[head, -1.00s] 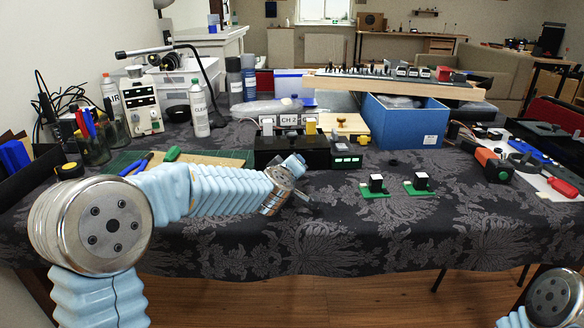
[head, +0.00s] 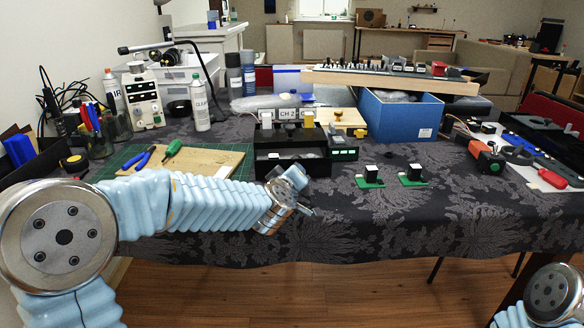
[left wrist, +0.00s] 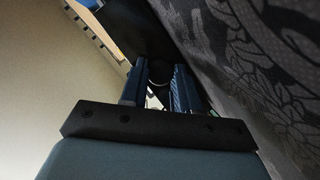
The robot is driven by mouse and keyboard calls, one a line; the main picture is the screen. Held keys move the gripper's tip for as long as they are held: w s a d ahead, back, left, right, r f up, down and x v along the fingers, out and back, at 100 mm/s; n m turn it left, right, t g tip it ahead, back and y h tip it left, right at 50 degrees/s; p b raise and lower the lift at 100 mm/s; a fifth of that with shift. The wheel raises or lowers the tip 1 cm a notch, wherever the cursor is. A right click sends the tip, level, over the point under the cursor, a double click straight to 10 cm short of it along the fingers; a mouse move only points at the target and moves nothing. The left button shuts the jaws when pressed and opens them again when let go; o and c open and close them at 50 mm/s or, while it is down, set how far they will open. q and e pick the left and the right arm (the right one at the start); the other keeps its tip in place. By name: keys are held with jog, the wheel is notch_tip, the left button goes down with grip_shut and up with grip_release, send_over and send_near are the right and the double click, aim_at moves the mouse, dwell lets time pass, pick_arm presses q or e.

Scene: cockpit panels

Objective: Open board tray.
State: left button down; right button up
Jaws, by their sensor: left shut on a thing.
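The board tray (head: 290,168) is a black drawer in the low black box (head: 262,137) labelled CH 2. It stands partly out, with a dark gap and small pale parts showing behind its front. My left arm comes in from the left, and its hand is low at the tray's front right. In the left wrist view my left gripper (left wrist: 160,88) is shut on a dark round part that looks like the tray's knob.
Two small green boards with black-and-white blocks (head: 370,178) (head: 413,176) lie right of the box. A cutting mat and wooden board with a green screwdriver (head: 174,149) lie left. A blue bin (head: 402,119) stands behind. The cloth at the front right is clear.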

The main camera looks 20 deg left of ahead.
pick_arm(q)
jog(key=shift+s+d, duration=0.15)
jog(key=shift+s, duration=0.45)
jog(key=c, duration=1.1)
grip_release()
jog(key=a+p+v, duration=0.1)
jog(key=v, duration=1.2)
jog(key=shift+s+d, duration=0.4)
jog(key=shift+d, duration=0.15)
jog(key=shift+r, duration=0.1)
